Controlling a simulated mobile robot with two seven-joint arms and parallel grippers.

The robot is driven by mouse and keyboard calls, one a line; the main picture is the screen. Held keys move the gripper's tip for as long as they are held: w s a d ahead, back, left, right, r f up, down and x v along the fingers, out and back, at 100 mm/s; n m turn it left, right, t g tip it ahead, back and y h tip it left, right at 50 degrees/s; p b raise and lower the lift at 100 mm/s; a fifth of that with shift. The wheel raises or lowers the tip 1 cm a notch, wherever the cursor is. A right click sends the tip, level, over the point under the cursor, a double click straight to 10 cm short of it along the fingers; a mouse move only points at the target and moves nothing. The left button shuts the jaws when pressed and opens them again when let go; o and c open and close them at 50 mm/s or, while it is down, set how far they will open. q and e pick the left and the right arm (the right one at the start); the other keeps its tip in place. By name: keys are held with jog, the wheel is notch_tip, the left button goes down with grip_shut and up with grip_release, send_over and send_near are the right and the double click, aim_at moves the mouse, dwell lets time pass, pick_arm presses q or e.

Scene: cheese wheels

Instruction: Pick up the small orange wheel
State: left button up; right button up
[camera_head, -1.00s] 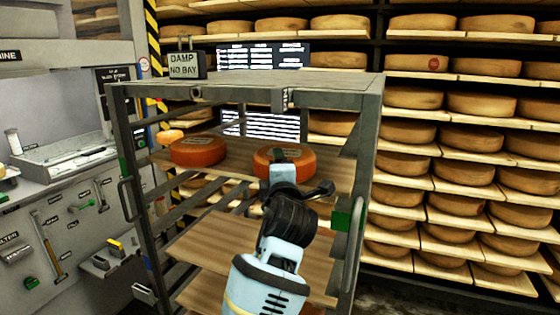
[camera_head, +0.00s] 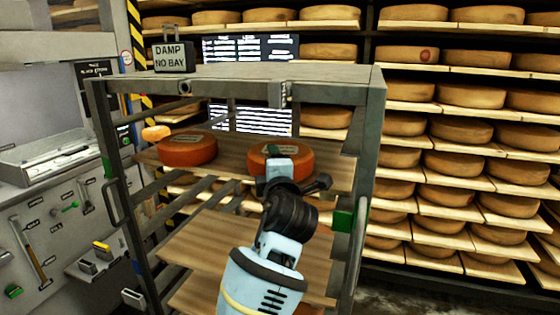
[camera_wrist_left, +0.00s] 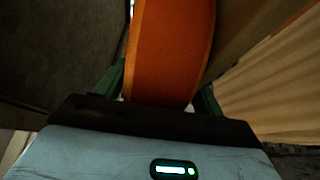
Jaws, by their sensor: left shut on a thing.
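Two orange wheels with pale labels sit on the rack's upper wooden board in the head view: a left orange wheel (camera_head: 187,151) and a right orange wheel (camera_head: 305,157). My left gripper (camera_head: 279,168) is at the front of the right wheel and hides part of it. In the left wrist view an orange wheel (camera_wrist_left: 172,50) stands between the green fingers of my left gripper (camera_wrist_left: 165,88), which is shut on it. I cannot tell whether the held wheel is clear of the board. My right gripper is not in view.
The grey metal rack (camera_head: 230,84) has a solid top above the wheels, side posts and lower boards. A "DAMP NO BAY" sign (camera_head: 170,56) stands on top. A smaller orange round thing (camera_head: 156,132) shows at far left. Shelves of brown cheese wheels (camera_head: 462,130) fill the right.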

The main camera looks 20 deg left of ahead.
pick_arm(q)
jog(key=shift+r, duration=0.55)
jog(key=c, duration=1)
jog(key=o, duration=1.3)
jog(key=shift+f, duration=0.2)
